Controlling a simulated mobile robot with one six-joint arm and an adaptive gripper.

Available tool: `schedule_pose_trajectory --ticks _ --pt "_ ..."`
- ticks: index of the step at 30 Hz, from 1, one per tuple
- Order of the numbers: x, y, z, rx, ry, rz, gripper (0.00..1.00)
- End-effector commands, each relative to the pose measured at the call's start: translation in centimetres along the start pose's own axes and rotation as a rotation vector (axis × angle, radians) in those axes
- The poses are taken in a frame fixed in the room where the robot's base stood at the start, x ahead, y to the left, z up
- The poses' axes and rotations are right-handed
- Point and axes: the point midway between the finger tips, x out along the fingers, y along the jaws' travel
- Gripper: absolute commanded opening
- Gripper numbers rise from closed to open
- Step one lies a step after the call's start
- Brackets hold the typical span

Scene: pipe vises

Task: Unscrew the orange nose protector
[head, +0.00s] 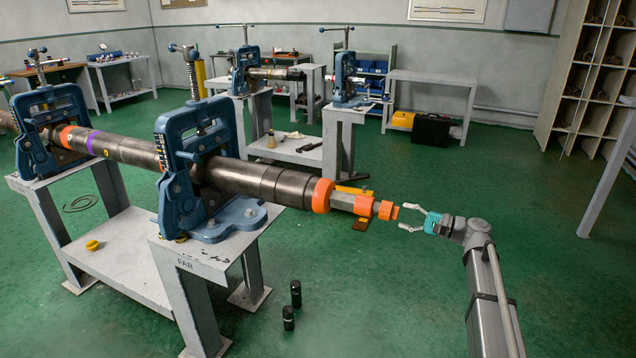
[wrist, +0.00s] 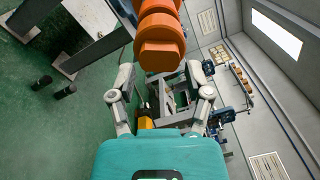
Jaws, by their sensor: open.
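The orange nose protector (head: 386,210) is a stepped orange piece at the right end of a long dark pipe tool (head: 260,182). The tool lies level, clamped in blue vises. My gripper (head: 403,217) is open and just right of the protector's tip in the head view. In the wrist view the protector (wrist: 160,45) fills the top middle, its rounded end just beyond and between the open fingertips (wrist: 160,74). The fingers look apart from it, though the exact gap is hard to tell. Nothing is held.
The near blue vise (head: 195,170) stands on a grey stand marked FAR (head: 215,255). Two black cylinders (head: 292,305) stand on the floor below the tool.

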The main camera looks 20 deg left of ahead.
Motion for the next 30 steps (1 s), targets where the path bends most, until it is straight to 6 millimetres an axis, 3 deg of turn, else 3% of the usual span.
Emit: schedule_pose_trajectory --ticks 30 --pt "0.01 -0.03 0.11 0.77 0.03 0.0 0.64"
